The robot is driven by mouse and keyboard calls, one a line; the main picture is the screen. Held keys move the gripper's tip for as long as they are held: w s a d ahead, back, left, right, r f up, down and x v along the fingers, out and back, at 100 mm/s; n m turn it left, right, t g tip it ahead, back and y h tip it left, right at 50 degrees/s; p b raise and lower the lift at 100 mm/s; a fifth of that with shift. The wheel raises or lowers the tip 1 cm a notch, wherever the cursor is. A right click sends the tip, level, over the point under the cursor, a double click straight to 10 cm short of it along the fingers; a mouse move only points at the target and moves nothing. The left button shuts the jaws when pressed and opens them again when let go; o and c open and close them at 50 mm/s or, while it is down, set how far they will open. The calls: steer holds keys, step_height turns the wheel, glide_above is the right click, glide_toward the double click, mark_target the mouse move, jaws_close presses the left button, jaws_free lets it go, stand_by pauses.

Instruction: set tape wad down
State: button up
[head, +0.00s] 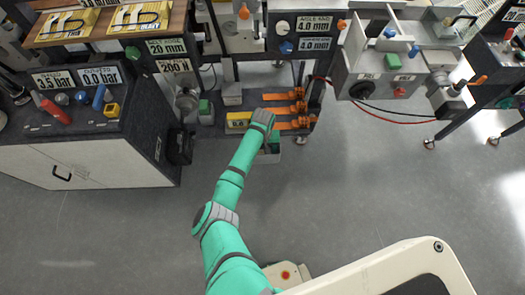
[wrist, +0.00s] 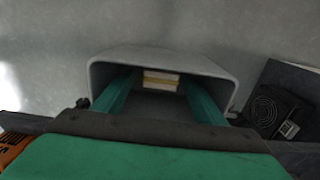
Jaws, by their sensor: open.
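In the wrist view, a small block in cream and tan layers, apparently the tape wad (wrist: 161,84), shows inside a grey open-topped bin (wrist: 230,66). My gripper (wrist: 160,78) reaches into the bin with its two teal fingers spread apart. The wad appears between the fingertips, with dark gaps visible beside it. I cannot tell whether it rests on the bin's floor. In the head view my arm reaches to the front of the middle bench, and its wrist hides the fingers and the wad.
Orange pieces (head: 285,109) lie beside my wrist on the bench's low shelf, with a yellow box (head: 238,120) to the left. A white cabinet (head: 90,165) stands further left. A dark fan unit (wrist: 265,110) is right of the bin. The grey floor is open in front.

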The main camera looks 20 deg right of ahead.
mark_target(263, 152)
step_height(263, 152, up, 12)
steer(key=s+d+n+t+h, duration=0.1)
steer(key=s+d+t+h, duration=0.3)
steer(key=d, duration=0.4)
steer(key=s+d+n+t+h, duration=0.2)
steer(key=s+d+h, duration=0.1)
steer(key=s+d, duration=0.4)
steer(key=s+a+r+n+t+y, duration=0.2)
steer(key=s+a+r+t, duration=0.1)
steer(key=s+a, duration=0.55)
steer(key=s+a+r+n+t+y, duration=0.1)
steer(key=s+a+r+t+y, duration=0.4)
steer(key=a, duration=0.7)
steer(key=s+a+r+m+t, duration=0.1)
steer(key=s+a+r+m, duration=0.1)
steer(key=s+a+r, duration=0.8)
steer(key=shift+s+a+m, duration=0.4)
steer(key=shift+s+a, duration=0.15)
steer(key=shift+a, duration=0.2)
steer(key=shift+w, duration=0.15)
